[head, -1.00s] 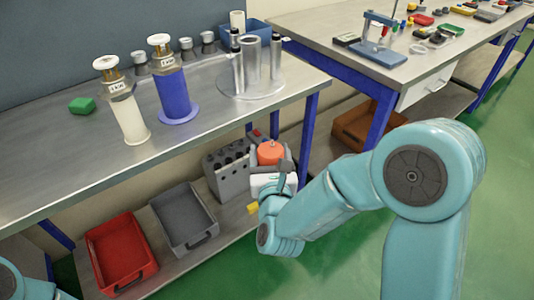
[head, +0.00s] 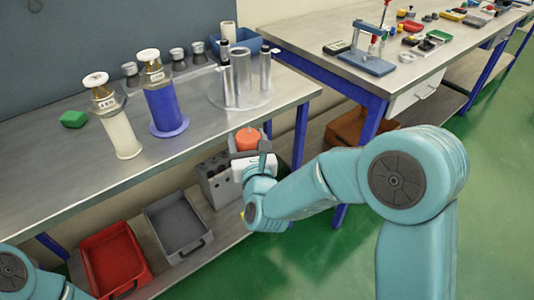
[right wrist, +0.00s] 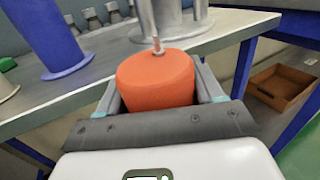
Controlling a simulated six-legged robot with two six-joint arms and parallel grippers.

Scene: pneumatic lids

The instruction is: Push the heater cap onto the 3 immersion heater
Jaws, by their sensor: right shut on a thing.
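The orange heater cap (head: 249,139) is a rounded block with a small metal stub on top. My right gripper (head: 250,150) is shut on it, and the cap stands upright between the fingers in the right wrist view (right wrist: 155,80). The gripper is in front of the bench's front edge, with the cap a little below the top. Metal cylinders (head: 241,75) stand on a round clear plate (head: 222,101) near the bench's right end, behind and above the cap. I cannot tell which part is the 3 immersion heater. My left gripper is out of view.
A blue cylinder (head: 165,107) and a cream cylinder (head: 120,134) with white-topped fittings stand left on the bench. A green block (head: 73,119) lies further left. Below are a grey rack (head: 216,185), a grey tray (head: 206,243) and a red tray (head: 132,283).

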